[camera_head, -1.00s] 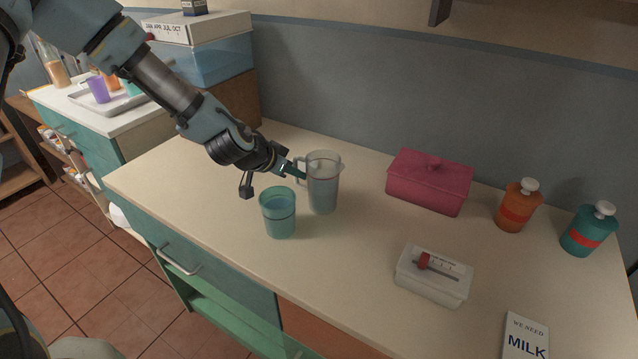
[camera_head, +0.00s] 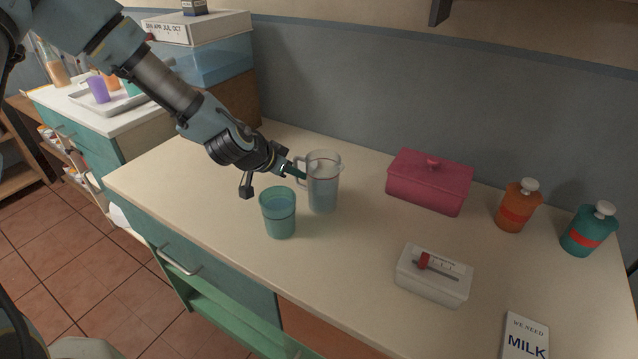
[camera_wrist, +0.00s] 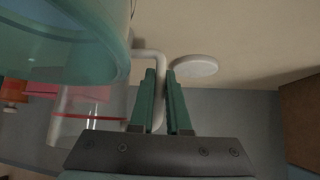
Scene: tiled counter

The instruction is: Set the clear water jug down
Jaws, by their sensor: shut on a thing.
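The clear water jug (camera_head: 323,190) stands upright at the middle of the counter, with its handle to the left. Its base is at or just above the counter top; I cannot tell which. My gripper (camera_head: 298,173) is shut on the jug's handle from the left. In the wrist view, the fingers (camera_wrist: 161,100) close on the pale handle (camera_wrist: 150,62), and part of the clear jug body (camera_wrist: 85,118) shows to the left.
A teal cup (camera_head: 279,218) stands close in front of the jug, to its left. A pink lidded box (camera_head: 428,185), a white box (camera_head: 433,284), an orange bottle (camera_head: 515,211) and a teal bottle (camera_head: 583,240) are to the right. The counter (camera_head: 350,270) is clear right of the cup.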

